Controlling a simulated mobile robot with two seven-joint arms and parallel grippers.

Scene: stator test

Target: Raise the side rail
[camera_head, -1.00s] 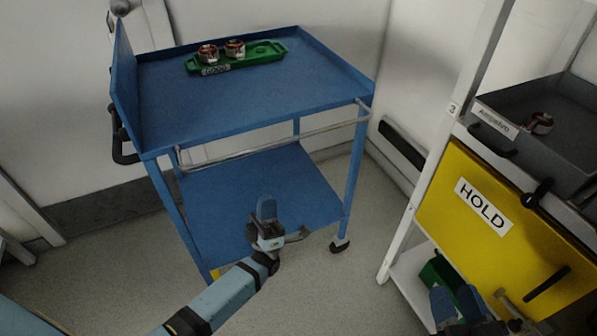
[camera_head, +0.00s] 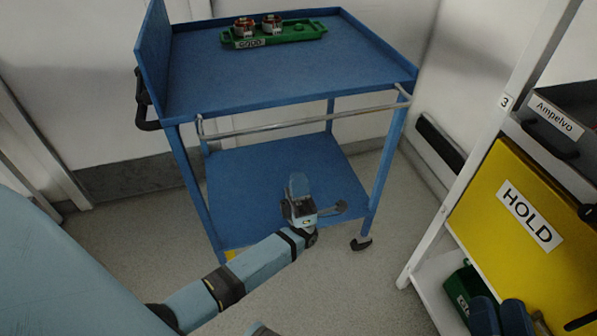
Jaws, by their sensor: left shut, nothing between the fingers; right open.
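The side rail (camera_head: 305,124) is a thin silver bar on the front side of the blue trolley (camera_head: 268,77). It hangs below the edge of the top shelf, joined near both front posts. My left gripper (camera_head: 299,186) is shut and empty. It shows in front of the lower shelf, below the rail and apart from it in the picture. My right gripper (camera_head: 503,316) is open at the bottom right, partly cut off by the frame edge, in front of the rack.
A green tray (camera_head: 275,37) marked GOOD with two copper-wound stators stands on the trolley top. A white rack (camera_head: 470,180) at the right holds a yellow HOLD panel (camera_head: 520,240), a dark Ampelvo bin (camera_head: 556,125) and a green bin (camera_head: 462,286). Grey floor is free between trolley and rack.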

